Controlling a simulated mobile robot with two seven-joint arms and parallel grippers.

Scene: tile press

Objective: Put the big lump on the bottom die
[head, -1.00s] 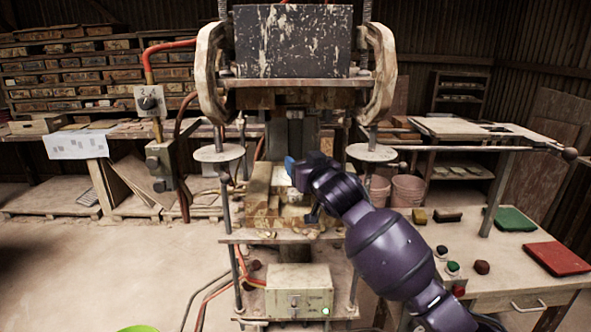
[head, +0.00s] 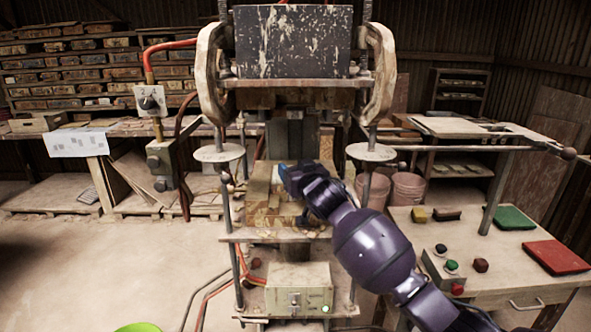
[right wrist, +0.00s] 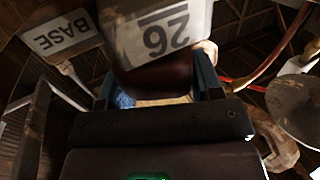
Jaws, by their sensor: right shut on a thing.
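My right gripper (head: 284,174) reaches into the press from the right, over the worn, brass-coloured bottom die block (head: 262,205). In the right wrist view, its two blue fingers (right wrist: 155,86) are shut on a dark reddish-brown lump (right wrist: 155,76). In the head view the gripper hides the lump. I cannot tell whether the lump touches the die. My left gripper is not in view.
The upper press block (head: 292,42) hangs above the gripper. Upright rods (head: 227,205) flank the die. A control box (head: 299,290) stands below. The right-hand table holds a green mat (head: 512,219), a red mat (head: 556,257) and small coloured pieces.

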